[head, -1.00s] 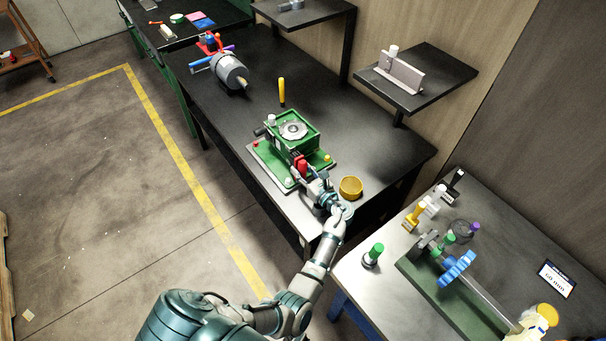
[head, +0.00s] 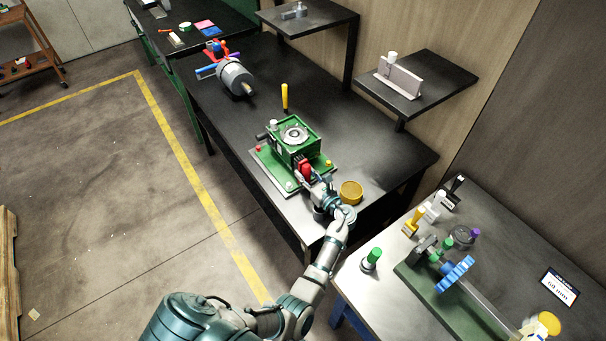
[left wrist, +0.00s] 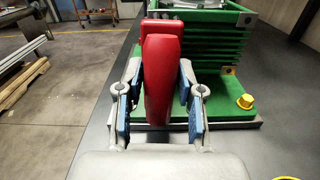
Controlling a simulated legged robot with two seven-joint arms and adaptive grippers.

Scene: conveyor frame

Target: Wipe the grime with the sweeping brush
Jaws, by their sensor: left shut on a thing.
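My left gripper (head: 326,192) is at the front corner of the green machine. In the left wrist view its fingers (left wrist: 158,100) are shut on a red handle-like piece (left wrist: 159,75), which stands upright between them. The red piece also shows in the head view (head: 304,171), against the green machine's near side. I take it for the sweeping brush, but its bristles are not visible. The green finned machine (head: 282,145) stands on a green base plate and has a grey round part on top. I cannot make out the grime clearly. My right gripper is not in view.
A yellow bowl (head: 351,192) stands just right of my left gripper. A yellow-handled tool (head: 285,97) and a grey motor (head: 235,77) are farther back on the black table (head: 330,125).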

